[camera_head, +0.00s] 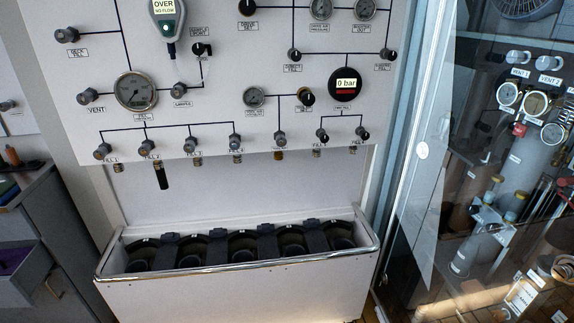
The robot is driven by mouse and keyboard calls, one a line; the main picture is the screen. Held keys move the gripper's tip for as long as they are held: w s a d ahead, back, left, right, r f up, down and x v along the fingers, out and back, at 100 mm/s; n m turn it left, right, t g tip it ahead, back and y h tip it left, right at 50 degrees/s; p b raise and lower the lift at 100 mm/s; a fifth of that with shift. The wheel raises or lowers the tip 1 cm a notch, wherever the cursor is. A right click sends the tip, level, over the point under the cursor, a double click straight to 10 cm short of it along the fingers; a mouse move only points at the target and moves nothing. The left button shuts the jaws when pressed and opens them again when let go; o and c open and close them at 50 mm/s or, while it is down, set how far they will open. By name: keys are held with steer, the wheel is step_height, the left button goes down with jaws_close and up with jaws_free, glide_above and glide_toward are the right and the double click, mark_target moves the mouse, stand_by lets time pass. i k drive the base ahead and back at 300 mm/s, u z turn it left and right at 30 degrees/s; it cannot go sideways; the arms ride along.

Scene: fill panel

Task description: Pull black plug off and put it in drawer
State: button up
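A black plug (161,176) hangs upright from the underside of the white panel, below the second knob from the left in the lower row. It looks like a short dark cylinder attached at its top end. At the left edge stands a grey cabinet, and a drawer (38,283) in it appears pulled out, with something purple inside. The drawer is cut off by the picture edge. My gripper is not in view.
The white panel (200,75) carries gauges, knobs and displays. Several brass fittings, such as this one (198,161), hang along its lower edge. A white trough (235,290) with dark round holders stands below. A glass door (425,180) and equipment are at right.

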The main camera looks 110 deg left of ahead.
mark_target(24, 274)
steer(key=u, duration=0.15)
steer(key=i, duration=0.15)
steer(key=u, duration=3.15)
steer(key=i, duration=0.2)
steer(key=u, duration=1.65)
steer(key=k, duration=0.55)
steer(key=u, duration=0.4)
steer(key=i, duration=1.55)
steer(key=z, duration=0.4)
